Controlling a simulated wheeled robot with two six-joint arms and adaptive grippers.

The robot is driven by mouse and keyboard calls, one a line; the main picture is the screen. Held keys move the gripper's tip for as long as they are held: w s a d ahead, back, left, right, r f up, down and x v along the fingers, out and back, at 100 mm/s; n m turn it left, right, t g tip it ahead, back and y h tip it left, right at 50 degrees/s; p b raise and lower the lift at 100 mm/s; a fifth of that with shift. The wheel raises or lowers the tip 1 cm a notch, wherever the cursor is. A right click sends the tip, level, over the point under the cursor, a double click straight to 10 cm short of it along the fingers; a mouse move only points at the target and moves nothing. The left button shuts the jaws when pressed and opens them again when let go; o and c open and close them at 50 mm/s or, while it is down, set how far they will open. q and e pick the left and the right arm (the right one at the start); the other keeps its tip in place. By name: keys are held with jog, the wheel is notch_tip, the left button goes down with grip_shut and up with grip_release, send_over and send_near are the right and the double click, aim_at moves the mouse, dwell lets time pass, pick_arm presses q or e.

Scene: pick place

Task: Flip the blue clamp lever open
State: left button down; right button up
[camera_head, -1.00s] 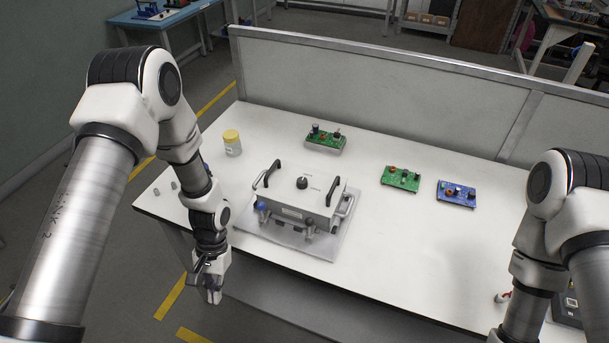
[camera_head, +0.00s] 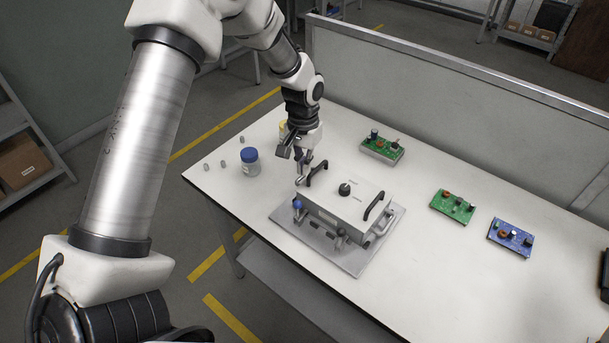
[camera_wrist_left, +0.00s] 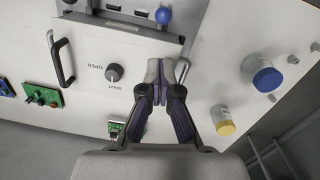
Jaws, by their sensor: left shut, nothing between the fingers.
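The blue clamp lever's ball knob (camera_head: 297,204) is at the front left corner of the white fixture box (camera_head: 340,207). It also shows at the top of the left wrist view (camera_wrist_left: 163,16). My left gripper (camera_head: 303,179) points down at the left end of the box, beside the near black handle (camera_head: 317,171). In the left wrist view its fingertips (camera_wrist_left: 167,70) are together with nothing between them, and the blue ball is apart from them. The lever's arm is mostly hidden. My right gripper is out of view.
The box has a black knob (camera_head: 345,188) and a second handle (camera_head: 377,206), on a grey plate (camera_head: 354,264). A blue-lidded jar (camera_head: 250,164) and a partly hidden yellow-lidded jar stand left. Circuit boards (camera_head: 453,206) lie right.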

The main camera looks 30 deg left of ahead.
pick_arm(q)
jog(key=f, duration=0.2)
jog(key=f+p, duration=0.1)
jog(key=f, duration=0.2)
jog(key=f+p, duration=0.1)
jog(key=f, duration=0.2)
jog(key=shift+s+f, duration=0.2)
jog(key=shift+s, duration=0.15)
jog(key=shift+s+f, duration=0.15)
